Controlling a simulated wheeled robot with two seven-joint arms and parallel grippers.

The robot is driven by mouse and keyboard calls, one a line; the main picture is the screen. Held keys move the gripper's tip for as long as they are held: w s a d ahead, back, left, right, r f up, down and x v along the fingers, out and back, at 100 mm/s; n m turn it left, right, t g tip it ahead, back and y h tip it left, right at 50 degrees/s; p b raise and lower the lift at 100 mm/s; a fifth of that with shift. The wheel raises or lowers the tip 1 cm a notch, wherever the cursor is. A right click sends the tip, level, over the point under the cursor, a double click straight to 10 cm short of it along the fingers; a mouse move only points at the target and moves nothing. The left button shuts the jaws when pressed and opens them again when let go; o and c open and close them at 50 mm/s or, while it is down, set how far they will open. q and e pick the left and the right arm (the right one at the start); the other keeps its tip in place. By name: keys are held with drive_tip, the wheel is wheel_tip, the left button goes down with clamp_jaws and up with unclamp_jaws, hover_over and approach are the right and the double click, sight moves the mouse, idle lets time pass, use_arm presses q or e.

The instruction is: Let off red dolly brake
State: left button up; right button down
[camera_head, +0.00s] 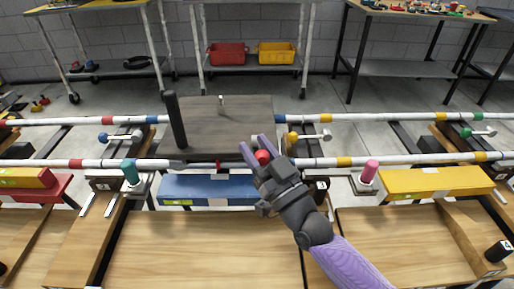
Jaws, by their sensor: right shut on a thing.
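A dolly with a flat grey-brown deck (235,112) and a black upright handle (175,120) sits across the white striped rails in the middle. My right gripper (254,144) is at the deck's near right edge, with its purple fingers either side of a red ball knob (262,157), shut on it. The lever under the knob is hidden by the fingers. My left gripper is not in view.
Other levers have blue (103,137), yellow (293,137) and green (466,132) knobs. A teal peg (130,171) and a pink peg (369,171) stand near the front rail. Blue (225,187) and yellow (430,181) blocks lie before it. Tables and bins stand behind.

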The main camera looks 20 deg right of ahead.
idle(0.9)
